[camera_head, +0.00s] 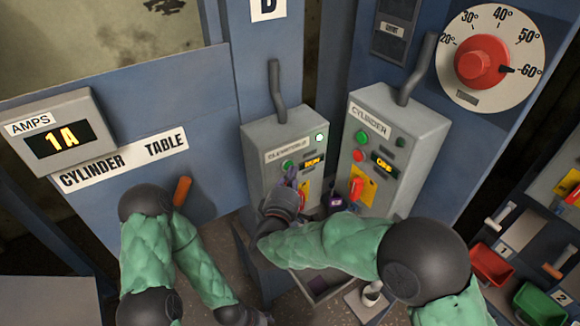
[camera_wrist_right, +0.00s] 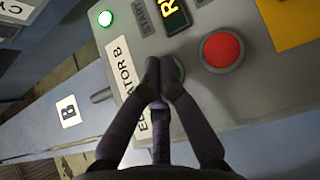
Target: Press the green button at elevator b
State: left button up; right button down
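The elevator B control box (camera_head: 262,158) is a grey box in the middle of the head view. Its green button (camera_head: 288,165) sits left of a lit RUN display (camera_head: 313,161). In the right wrist view the green button (camera_wrist_right: 179,70) is mostly hidden behind my fingers. My right gripper (camera_wrist_right: 153,72) has its fingertips together and empty, at the button; I cannot tell whether they touch it. In the head view the right gripper (camera_head: 292,178) reaches up to the box front. My left gripper (camera_head: 255,318) is at the bottom edge, partly cut off.
A red button (camera_wrist_right: 221,50) and a lit lamp (camera_wrist_right: 105,18) are on the same box. The cylinder control box (camera_head: 395,125) stands to the right. The amps meter (camera_head: 60,128) is at the left. Red and green bins (camera_head: 492,265) are at lower right.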

dwell(0.5)
jog(key=shift+s+d+p, duration=0.45)
jog(key=shift+s+p, duration=0.05)
jog(key=shift+s, duration=0.1)
jog(key=s+d+p, duration=0.1)
jog(key=s, duration=0.1)
jog(key=s+d+p, duration=0.1)
jog(key=s+d, duration=0.1)
dwell(0.5)
dwell(0.6)
